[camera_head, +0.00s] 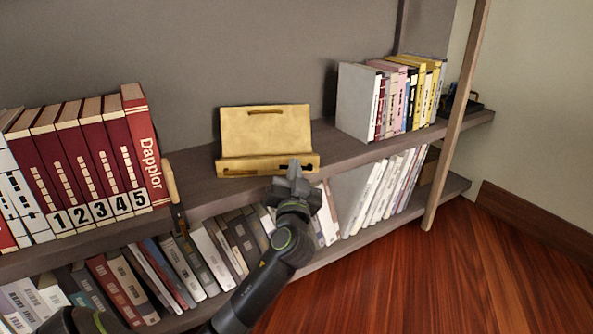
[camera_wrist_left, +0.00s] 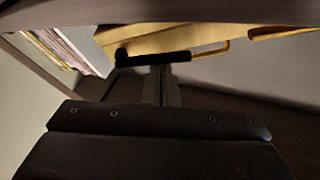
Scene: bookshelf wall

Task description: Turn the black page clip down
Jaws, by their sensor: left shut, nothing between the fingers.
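A wooden book stand (camera_head: 264,128) stands on the upper shelf with a sloped back and a front ledge. A small dark piece, which looks like the black page clip (camera_head: 310,168), shows at the ledge's right end, partly hidden by my gripper. In the left wrist view, the black clip (camera_wrist_left: 140,58) is a dark bar across the stand's wood (camera_wrist_left: 175,38). My left gripper (camera_head: 294,169) is shut and empty in front of the ledge. Its fingertips (camera_wrist_left: 160,70) overlap the clip in the wrist view; I cannot tell whether they touch. My right gripper is not in view.
Numbered red books (camera_head: 85,160) stand left on the upper shelf. A group of lighter books (camera_head: 395,95) stands right of the stand. The lower shelf is full of books (camera_head: 190,265). A wooden post (camera_head: 456,110) rises at right. Shelf beside the stand is clear.

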